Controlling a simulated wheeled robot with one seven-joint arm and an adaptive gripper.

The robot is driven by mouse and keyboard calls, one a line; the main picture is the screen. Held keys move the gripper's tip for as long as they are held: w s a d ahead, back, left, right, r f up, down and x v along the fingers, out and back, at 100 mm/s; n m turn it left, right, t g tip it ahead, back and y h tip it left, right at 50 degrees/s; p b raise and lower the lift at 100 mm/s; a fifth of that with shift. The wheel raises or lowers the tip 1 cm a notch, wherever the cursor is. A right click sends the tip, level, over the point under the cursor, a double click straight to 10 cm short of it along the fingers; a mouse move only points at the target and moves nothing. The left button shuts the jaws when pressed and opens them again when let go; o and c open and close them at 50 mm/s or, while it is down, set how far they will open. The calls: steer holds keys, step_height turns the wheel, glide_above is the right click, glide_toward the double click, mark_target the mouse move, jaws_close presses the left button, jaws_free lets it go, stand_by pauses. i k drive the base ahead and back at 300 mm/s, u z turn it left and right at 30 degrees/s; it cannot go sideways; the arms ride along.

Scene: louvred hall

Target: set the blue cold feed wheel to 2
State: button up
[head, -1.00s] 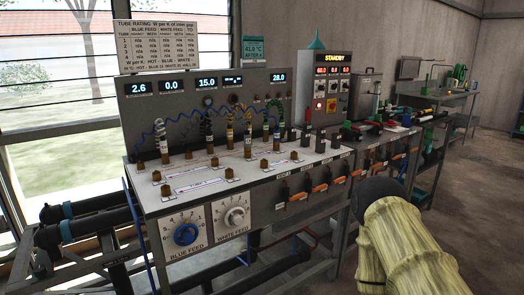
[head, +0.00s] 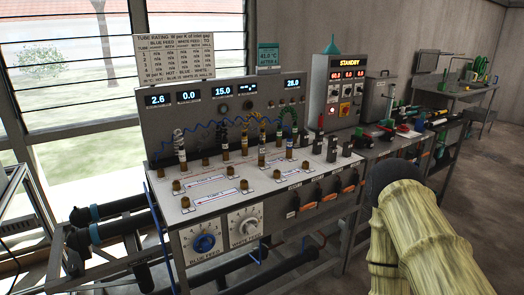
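The blue feed wheel (head: 204,243) is a round blue knob on a white dial plate marked "BLUE FEED", on the front of the bench at lower left. Its pointer setting is too small to read surely. The white feed wheel (head: 245,225) sits just right of it on its own dial plate. A display panel (head: 205,115) behind reads 2.6, 0.0, 15.0, an unclear value, and 28.0. My arm, in a yellowish sleeve, is at lower right, well apart from the wheels. My gripper is not in view.
The bench top (head: 235,200) carries several brass fittings and coiled hoses. Orange-handled levers (head: 325,195) line its front edge. A "STANDBY" control box (head: 345,90) stands behind. Dark pipes (head: 110,235) run low at left. The floor at right is open.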

mark_target(205, 245)
steer(key=u, duration=0.5)
steer(key=k, duration=1.15)
steer(key=z, duration=0.05)
steer(key=i, duration=0.6)
steer(key=u, duration=0.1)
